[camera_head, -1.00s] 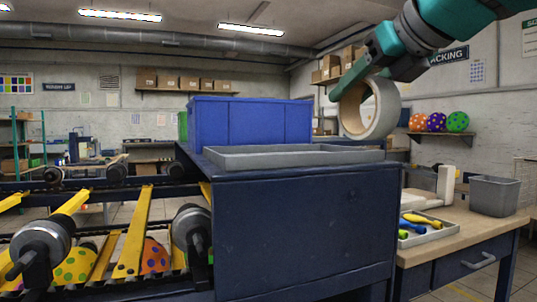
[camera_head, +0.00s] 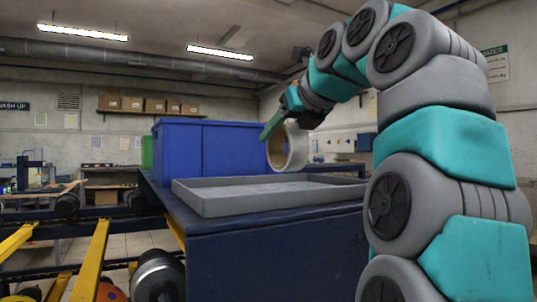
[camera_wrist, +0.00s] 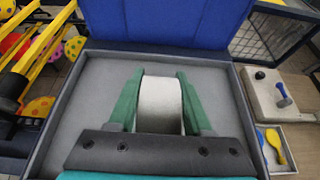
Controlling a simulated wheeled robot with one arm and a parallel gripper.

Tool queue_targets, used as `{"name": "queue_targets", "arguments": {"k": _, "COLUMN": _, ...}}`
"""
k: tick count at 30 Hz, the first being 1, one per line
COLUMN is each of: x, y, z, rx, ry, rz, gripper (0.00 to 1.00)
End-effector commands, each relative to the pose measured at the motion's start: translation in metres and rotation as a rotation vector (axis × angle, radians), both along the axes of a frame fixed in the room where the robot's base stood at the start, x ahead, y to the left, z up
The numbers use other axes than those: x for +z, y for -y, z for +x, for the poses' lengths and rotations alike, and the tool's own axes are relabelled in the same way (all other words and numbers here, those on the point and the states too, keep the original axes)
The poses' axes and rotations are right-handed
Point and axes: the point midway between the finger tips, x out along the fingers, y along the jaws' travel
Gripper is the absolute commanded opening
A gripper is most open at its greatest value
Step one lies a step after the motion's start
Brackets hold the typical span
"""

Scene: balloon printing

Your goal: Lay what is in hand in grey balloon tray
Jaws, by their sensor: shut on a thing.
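My gripper (camera_head: 270,136) is shut on a roll of tape (camera_head: 296,147), a wide pale ring with a tan inside. In the wrist view the roll (camera_wrist: 159,104) sits between the two green fingers of my gripper (camera_wrist: 160,78). The grey balloon tray (camera_head: 205,207) is a shallow, low-walled tray on a dark blue bench. The roll hangs above the tray's far part in the head view, apart from it. In the wrist view the tray (camera_wrist: 85,95) lies beneath the roll and looks empty; its near part is hidden by my gripper.
A tall blue bin (camera_head: 232,148) stands just behind the tray. A conveyor with yellow bars (camera_head: 92,262) runs at the left. In the wrist view, a small tray with a blue and a yellow item (camera_wrist: 276,150) lies to the right.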

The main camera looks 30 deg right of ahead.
Motion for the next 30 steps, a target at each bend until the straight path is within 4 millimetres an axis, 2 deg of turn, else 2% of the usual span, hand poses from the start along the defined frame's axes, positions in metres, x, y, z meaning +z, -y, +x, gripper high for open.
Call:
{"name": "queue_targets", "arguments": {"k": 3, "x": -0.003, "y": 0.001, "z": 0.023, "rx": 0.000, "ry": -0.002, "rz": 0.001, "gripper": 0.00}}
{"name": "queue_targets", "arguments": {"k": 9, "x": -0.003, "y": 0.001, "z": 0.043, "rx": 0.000, "ry": 0.001, "rz": 0.001, "gripper": 0.00}}
{"name": "queue_targets", "arguments": {"k": 17, "x": -0.008, "y": 0.000, "z": 0.046, "rx": 0.000, "ry": 0.001, "rz": 0.001, "gripper": 0.00}}
{"name": "queue_targets", "arguments": {"k": 23, "x": -0.027, "y": 0.000, "z": 0.047, "rx": 0.000, "ry": -0.004, "rz": 0.002, "gripper": 0.00}}
{"name": "queue_targets", "arguments": {"k": 30, "x": -0.039, "y": 0.000, "z": 0.046, "rx": 0.000, "ry": 0.000, "rz": 0.001, "gripper": 0.00}}
